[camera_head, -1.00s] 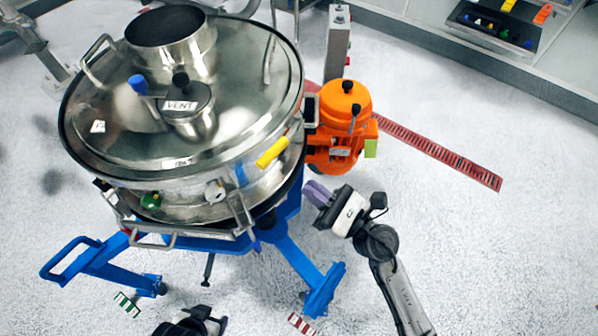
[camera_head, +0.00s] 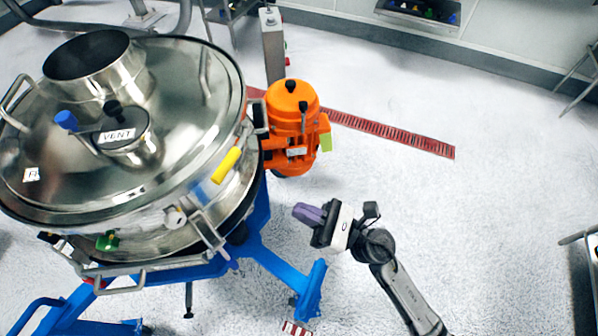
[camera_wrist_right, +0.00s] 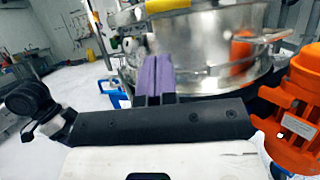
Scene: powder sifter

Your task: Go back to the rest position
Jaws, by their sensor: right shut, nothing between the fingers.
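My right gripper (camera_head: 309,213) has purple fingers pressed together with nothing between them. It is right of the steel powder sifter (camera_head: 165,165) and below the orange motor (camera_head: 291,125) in the head view, apart from both as far as I can tell. In the right wrist view the shut purple fingers (camera_wrist_right: 155,75) point toward the sifter's steel side (camera_wrist_right: 215,55), with the orange motor (camera_wrist_right: 300,105) at the right. My left gripper is out of the head view.
The sifter stands on a blue frame (camera_head: 290,275) with a leg reaching toward my right arm. A grey post (camera_head: 272,45) stands behind the motor. A red floor grate (camera_head: 390,132) crosses the pale floor. The floor right of my right arm is largely clear.

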